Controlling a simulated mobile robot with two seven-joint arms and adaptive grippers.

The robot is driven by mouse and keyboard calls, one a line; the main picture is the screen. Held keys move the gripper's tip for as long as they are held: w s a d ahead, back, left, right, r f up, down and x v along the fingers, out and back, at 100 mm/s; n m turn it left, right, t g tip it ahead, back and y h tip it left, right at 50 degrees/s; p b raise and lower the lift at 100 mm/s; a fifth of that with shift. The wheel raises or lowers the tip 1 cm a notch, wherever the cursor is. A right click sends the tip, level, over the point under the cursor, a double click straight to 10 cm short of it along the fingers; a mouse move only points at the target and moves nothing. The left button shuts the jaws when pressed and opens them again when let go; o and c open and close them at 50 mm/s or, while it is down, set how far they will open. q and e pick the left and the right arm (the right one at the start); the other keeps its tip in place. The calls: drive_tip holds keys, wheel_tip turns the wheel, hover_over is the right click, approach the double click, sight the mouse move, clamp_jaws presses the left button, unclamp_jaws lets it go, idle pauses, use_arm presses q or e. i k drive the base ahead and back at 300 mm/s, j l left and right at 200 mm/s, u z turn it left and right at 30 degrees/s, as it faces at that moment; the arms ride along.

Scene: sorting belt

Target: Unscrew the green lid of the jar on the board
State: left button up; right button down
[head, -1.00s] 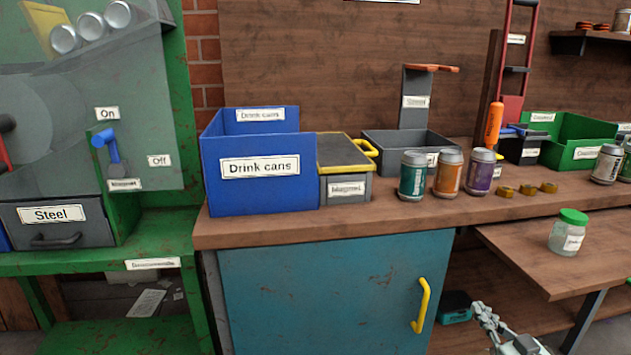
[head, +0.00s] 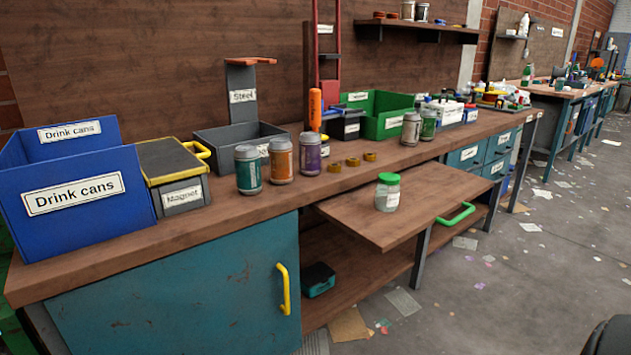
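A clear glass jar (head: 387,198) with a green lid (head: 388,178) stands upright on the pull-out wooden board (head: 425,205), towards its back left. The lid is on the jar, and a small white label shows on the glass. Whether the lid is tight or loose cannot be told. Neither of my grippers is in view, and nothing touches the jar.
Behind the board, the bench carries several cans, such as an orange one (head: 281,160), and small brass-coloured pieces (head: 352,162). A blue drink-cans bin (head: 120,215) is at left. Open floor (head: 500,290) lies right.

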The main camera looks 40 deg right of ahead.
sight(388, 197)
drive_tip(key=z, duration=1.55)
drive_tip(key=i+l+u, duration=0.1)
drive_tip(key=l+u, duration=0.15)
drive_tip(key=u, duration=0.15)
drive_tip(key=l+u, duration=0.25)
drive_tip(key=u, duration=0.15)
drive_tip(key=i+l+u, duration=0.1)
drive_tip(key=l+u, duration=0.5)
drive_tip(key=l, duration=0.3)
drive_tip(key=k+l+u, duration=0.15)
drive_tip(key=l, duration=0.35)
drive_tip(key=i, duration=0.05)
